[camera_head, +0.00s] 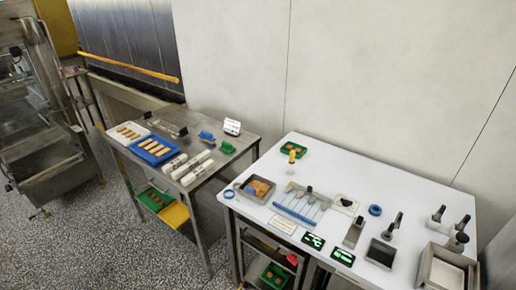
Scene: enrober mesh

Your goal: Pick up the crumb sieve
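I cannot tell for certain which thing is the crumb sieve. One candidate is the square metal-framed box (425,268) with a pale inside, at the right front corner of the white table (335,168). Another is the flat dark square piece with a light rim (381,253), left of that box. Both appear to rest on the tabletop. Neither of my grippers shows in the head view.
Dark upright handles (394,224) stand near these pieces. A tray of brown pieces (258,188), a blue-edged rack (297,208) and a blue ring (375,210) lie farther left. A steel table (222,158) with a blue tray (157,159) stands at left.

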